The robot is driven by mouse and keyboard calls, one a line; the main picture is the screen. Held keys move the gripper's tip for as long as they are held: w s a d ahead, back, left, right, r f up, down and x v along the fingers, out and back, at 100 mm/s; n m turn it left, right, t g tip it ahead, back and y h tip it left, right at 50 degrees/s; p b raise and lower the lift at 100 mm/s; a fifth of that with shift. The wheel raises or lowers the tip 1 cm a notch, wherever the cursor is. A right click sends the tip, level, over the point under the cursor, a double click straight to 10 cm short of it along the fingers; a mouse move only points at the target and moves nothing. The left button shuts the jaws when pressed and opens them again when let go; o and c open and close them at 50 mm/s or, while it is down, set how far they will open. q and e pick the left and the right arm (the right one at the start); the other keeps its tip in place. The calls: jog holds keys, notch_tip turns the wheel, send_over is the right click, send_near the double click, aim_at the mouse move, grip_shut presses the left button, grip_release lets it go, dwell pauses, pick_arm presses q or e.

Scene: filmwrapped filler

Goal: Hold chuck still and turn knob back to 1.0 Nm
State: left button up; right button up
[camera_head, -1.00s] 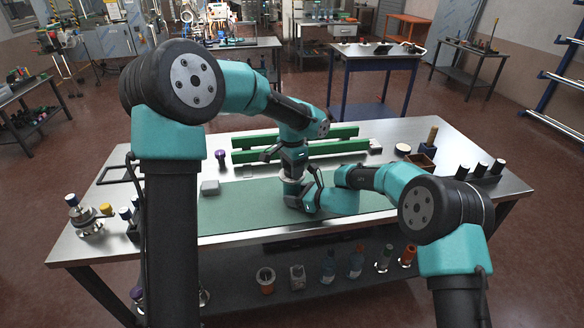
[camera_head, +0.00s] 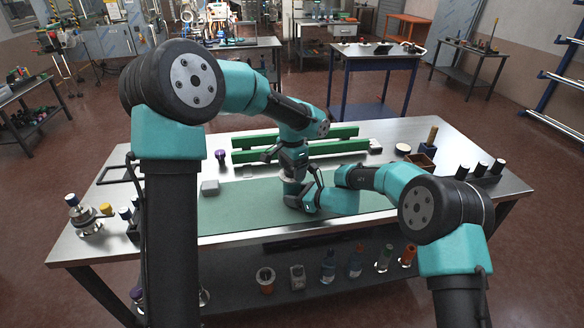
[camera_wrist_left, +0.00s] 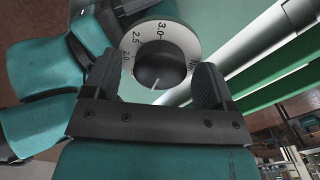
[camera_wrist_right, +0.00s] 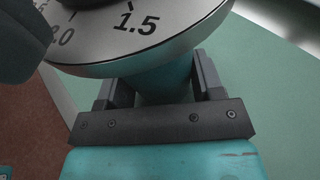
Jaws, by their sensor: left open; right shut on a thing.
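The chuck (camera_head: 291,187) stands on the green mat, mostly hidden by my grippers in the head view. In the left wrist view its pale dial (camera_wrist_left: 137,50) shows 3.0, 2.5 and 2.0, with a black knob (camera_wrist_left: 160,68) in the middle. A white line on the knob points down toward my gripper's palm; the dial mark there is hidden. My left gripper (camera_wrist_left: 157,72) is open, its fingers on either side of the knob. My right gripper (camera_wrist_right: 160,78) is shut on the chuck's body (camera_wrist_right: 165,80) below the dial, where 1.5 is readable.
Green rails (camera_head: 300,145) lie behind on the steel table (camera_head: 420,135). A grey block (camera_head: 210,187) and a purple-topped knob (camera_head: 221,156) stand to the left. Dark cylinders (camera_head: 480,170) and a wooden box (camera_head: 421,163) stand to the right. The green mat (camera_head: 245,210) is clear in front.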

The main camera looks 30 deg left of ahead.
aim_at(292, 169)
pick_arm(q)
jog(key=shift+r, duration=0.15)
notch_tip(292, 169, up, 12)
dwell(0.5)
pick_arm(e)
jog(key=o, duration=1.2)
jog(key=v, duration=1.2)
